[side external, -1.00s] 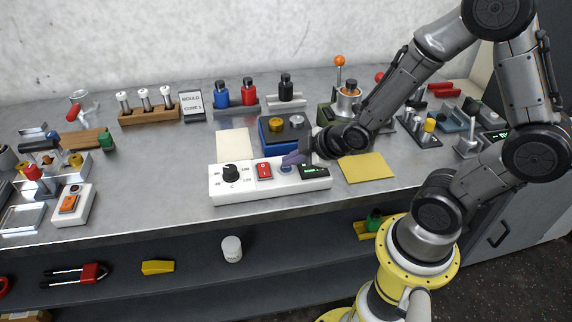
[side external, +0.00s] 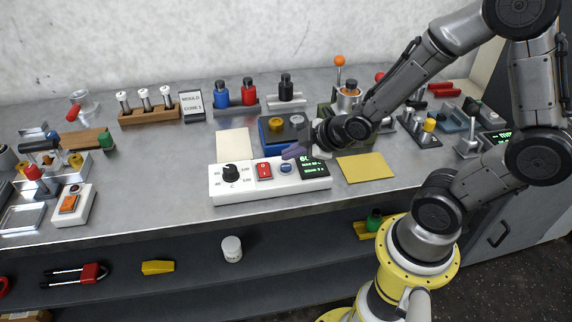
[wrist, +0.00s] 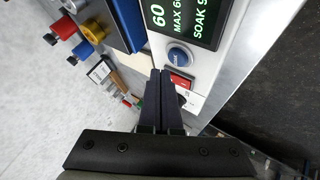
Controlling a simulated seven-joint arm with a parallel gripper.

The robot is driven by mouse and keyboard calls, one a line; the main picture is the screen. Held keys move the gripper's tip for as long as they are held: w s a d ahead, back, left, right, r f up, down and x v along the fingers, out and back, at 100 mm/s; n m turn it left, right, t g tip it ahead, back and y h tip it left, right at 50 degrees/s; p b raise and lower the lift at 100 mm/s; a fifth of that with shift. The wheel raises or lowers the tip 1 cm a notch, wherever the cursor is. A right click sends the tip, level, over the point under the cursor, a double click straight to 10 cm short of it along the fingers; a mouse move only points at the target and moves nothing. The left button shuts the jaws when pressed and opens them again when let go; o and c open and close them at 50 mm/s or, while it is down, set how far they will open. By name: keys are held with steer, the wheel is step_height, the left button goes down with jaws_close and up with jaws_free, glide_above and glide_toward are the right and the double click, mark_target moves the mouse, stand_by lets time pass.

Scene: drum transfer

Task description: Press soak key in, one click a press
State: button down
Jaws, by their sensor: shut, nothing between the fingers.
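The white control box (side external: 215,186) lies near the bench's front edge. It carries a black dial (side external: 231,173), a red rocker switch (side external: 264,170), a round blue key (side external: 286,168) and a dark display (side external: 314,169) with green text. In the wrist view the blue key (wrist: 179,56) sits between the display (wrist: 187,18) and the red switch (wrist: 181,83). The display reads 60, a MAX line and a SOAK line cut off by the frame. My gripper (side external: 288,154) is shut and empty, just behind the blue key and apart from it. Its fingertips (wrist: 160,73) also show in the wrist view.
A yellow pad (side external: 365,167) lies to the right, and a pale pad (side external: 234,143) lies behind the box. Coloured bottles stand in racks farther back.

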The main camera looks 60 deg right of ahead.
steer(key=shift+r, duration=2.35)
step_height(320, 180, up, 6)
steer(key=r+t, duration=0.1)
steer(key=t, duration=0.1)
glide_above(291, 168)
steer(key=a, duration=0.1)
steer(key=s+r+m, duration=0.2)
steer(key=s+r, duration=0.2)
steer(key=s+a+f+m+g, duration=0.1)
steer(key=s+m+g, duration=0.4)
steer(key=s, duration=0.8)
steer(key=shift+a+f+m+g, duration=0.3)
steer(key=shift+a+f+m, duration=0.15)
steer(key=shift+m, duration=0.25)
